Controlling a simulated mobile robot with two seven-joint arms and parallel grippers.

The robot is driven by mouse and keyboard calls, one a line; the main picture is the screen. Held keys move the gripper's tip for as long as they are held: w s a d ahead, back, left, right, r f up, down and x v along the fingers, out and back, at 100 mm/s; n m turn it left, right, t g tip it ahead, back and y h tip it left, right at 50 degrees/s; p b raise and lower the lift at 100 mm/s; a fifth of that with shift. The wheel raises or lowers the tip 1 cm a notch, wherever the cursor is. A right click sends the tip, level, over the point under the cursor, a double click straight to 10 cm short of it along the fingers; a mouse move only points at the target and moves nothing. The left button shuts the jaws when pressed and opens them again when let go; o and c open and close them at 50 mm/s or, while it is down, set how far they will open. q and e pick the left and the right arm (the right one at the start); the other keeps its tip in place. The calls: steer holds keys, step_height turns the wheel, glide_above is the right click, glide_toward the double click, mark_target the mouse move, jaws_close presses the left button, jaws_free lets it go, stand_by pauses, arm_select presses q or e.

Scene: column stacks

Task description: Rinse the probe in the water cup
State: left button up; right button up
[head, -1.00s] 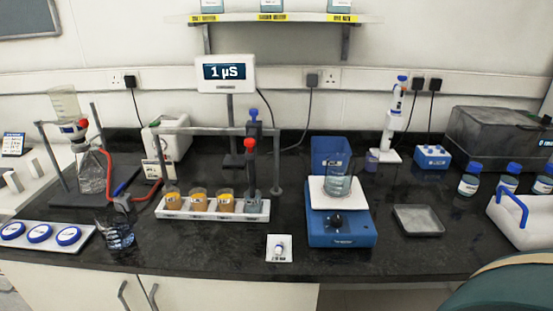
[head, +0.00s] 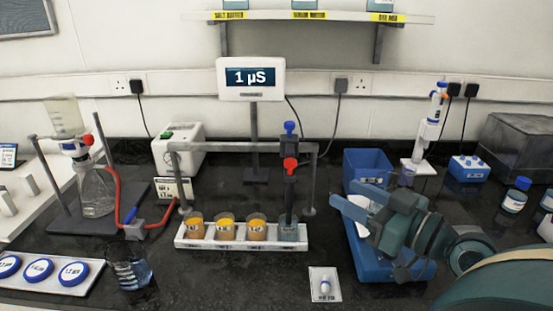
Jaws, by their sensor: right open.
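The probe (head: 290,190) is a dark upright rod with a red knob and a blue knob above it, mounted on a grey gantry rail (head: 235,146). The display (head: 251,77) reads 1 µS. My left gripper is not in view.
Several orange-filled cups, one here (head: 226,227), stand left of the water cup. A gantry post (head: 311,180) stands between the probe and my right gripper. A small white card with a stir bar (head: 324,284) lies in front. A flask (head: 95,190) with red tubing stands left.

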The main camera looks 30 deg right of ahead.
steer(key=b, duration=0.1)
glide_toward(295, 166)
steer(key=w, duration=0.1)
steer(key=p+x, duration=0.2)
steer(key=x, duration=0.5)
steer(key=shift+r, duration=0.1)
steer(key=shift+w+a, duration=0.15)
steer(key=shift+w, duration=0.3)
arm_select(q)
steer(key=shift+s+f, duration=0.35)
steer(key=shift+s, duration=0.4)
arm_select(e)
steer(key=shift+c, duration=0.6)
jaws_close()
